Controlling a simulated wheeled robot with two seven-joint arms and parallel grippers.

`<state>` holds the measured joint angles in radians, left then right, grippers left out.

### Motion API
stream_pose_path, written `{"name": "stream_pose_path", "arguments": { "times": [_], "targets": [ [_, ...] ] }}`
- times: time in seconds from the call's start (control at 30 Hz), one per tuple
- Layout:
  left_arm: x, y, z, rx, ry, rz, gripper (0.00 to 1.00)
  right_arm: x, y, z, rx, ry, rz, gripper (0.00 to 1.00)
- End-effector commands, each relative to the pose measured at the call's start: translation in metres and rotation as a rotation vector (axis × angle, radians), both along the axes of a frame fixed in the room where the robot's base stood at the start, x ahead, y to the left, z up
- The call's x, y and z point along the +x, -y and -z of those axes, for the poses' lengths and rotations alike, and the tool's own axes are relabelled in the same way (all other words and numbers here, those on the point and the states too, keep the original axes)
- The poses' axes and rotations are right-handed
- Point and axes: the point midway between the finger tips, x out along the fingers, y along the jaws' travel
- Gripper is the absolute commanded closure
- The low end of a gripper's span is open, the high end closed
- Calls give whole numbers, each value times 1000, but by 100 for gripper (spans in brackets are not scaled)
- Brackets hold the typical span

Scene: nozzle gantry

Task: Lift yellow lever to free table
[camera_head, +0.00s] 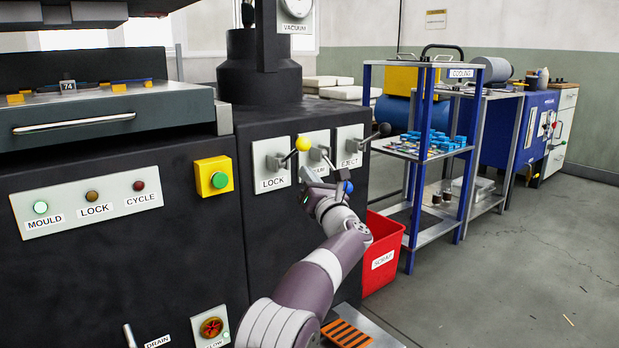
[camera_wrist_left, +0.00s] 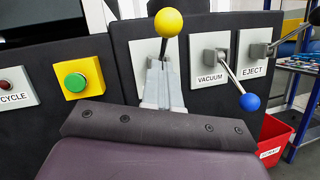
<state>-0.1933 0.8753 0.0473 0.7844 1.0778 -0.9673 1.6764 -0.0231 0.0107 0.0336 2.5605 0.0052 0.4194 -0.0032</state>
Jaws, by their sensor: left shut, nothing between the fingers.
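The yellow lever (camera_head: 303,143) has a round yellow knob on a metal arm and comes out of the white LOCK plate (camera_head: 272,181) on the dark machine front. In the left wrist view its yellow knob (camera_wrist_left: 168,22) is at the top centre, with its shaft running down behind my fingers. My left gripper (camera_head: 310,178) is just below the knob in the head view, shut and empty. In the left wrist view the shut fingers (camera_wrist_left: 162,64) cover the lower part of the LOCK plate. Whether they touch the shaft I cannot tell. My right gripper is out of view.
The blue-knobbed VACUUM lever (camera_wrist_left: 250,102) and the black-knobbed EJECT lever (camera_head: 384,129) are close on the right. A yellow box with a green button (camera_head: 213,177) is on the left. A red SCRAP bin (camera_head: 382,262) and a blue-framed rack (camera_head: 420,140) stand right of the machine.

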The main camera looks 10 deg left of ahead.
Motion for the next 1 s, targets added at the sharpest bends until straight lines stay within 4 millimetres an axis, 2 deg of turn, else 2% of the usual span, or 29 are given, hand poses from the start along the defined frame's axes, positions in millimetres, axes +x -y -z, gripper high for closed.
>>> {"name": "stream_pose_path", "arguments": {
  "times": [0.03,0.2,0.4,0.57,0.9,0.97,1.0],
  "targets": [
    [-11,10,-1,0,0,4,100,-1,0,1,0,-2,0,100],
    [-42,36,9,1,-4,5,100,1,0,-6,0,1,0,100],
    [-66,56,18,0,-4,4,100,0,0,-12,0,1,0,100],
    [-74,61,22,0,-3,2,100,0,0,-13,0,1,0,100],
    [-74,62,23,10,-12,-2,100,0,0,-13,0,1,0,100],
    [-72,64,25,59,-65,-6,100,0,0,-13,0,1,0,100],
    [-65,72,30,130,-142,15,100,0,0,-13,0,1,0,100]
  ]
}}
